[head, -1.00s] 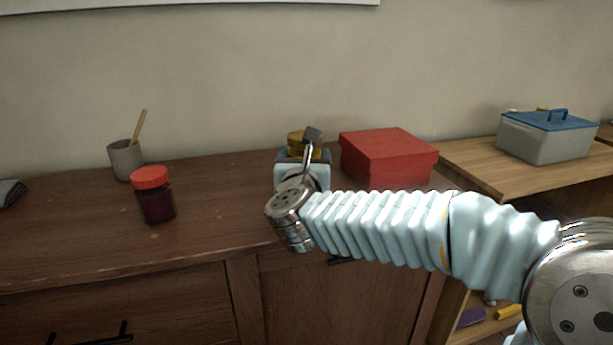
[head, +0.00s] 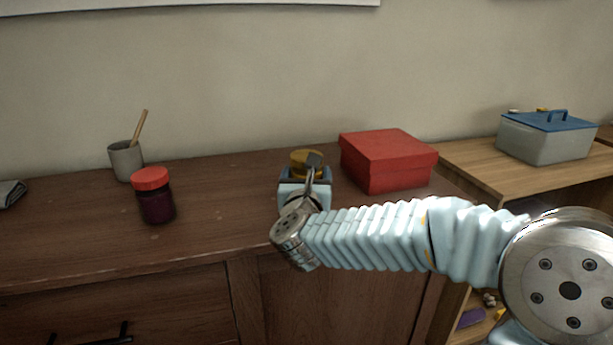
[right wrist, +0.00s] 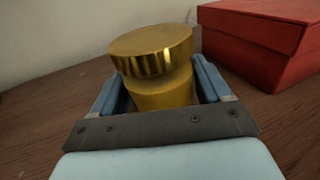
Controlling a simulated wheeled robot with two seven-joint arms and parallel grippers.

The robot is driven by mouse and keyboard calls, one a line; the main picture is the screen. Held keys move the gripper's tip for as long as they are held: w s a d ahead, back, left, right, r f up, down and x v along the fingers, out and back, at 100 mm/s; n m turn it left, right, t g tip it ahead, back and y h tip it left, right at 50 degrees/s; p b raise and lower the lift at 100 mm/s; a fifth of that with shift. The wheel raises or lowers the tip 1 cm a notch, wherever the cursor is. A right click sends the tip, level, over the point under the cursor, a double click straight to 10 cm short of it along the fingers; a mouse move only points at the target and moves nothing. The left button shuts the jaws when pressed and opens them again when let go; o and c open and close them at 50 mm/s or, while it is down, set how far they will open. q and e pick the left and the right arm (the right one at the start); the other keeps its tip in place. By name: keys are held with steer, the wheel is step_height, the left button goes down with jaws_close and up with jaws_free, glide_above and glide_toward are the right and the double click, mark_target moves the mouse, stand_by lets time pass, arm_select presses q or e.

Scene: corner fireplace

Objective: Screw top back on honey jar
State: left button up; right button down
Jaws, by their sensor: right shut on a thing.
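The honey jar is amber-gold and its wide shiny gold top (right wrist: 152,50) is over it, leaning a little in the right wrist view. The jar's body (right wrist: 160,94) shows below the top, between the two blue fingers. My right gripper (head: 306,174) is shut on the honey jar, reaching in from the front. In the head view the gold top (head: 307,157) shows above the gripper, and the gripper hides most of the jar. I cannot tell whether the top is tight or whether the jar touches the dresser. My left gripper is not in view.
A red box (head: 388,160) stands close to the right of the jar. A red-lidded dark jar (head: 155,198) and a grey cup (head: 126,162) with a wooden stick stand left on the wooden dresser (head: 230,200). Free dresser top lies between them and my gripper.

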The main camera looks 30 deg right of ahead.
steer(key=shift+f+b, duration=0.1)
steer(key=shift+b, duration=0.2)
jaws_free()
steer(key=shift+r+p, duration=0.25)
steer(key=shift+p, duration=0.2)
steer(key=b+v, duration=0.2)
steer(key=v, duration=1)
steer(key=shift+f, duration=0.15)
steer(key=shift+s, duration=0.1)
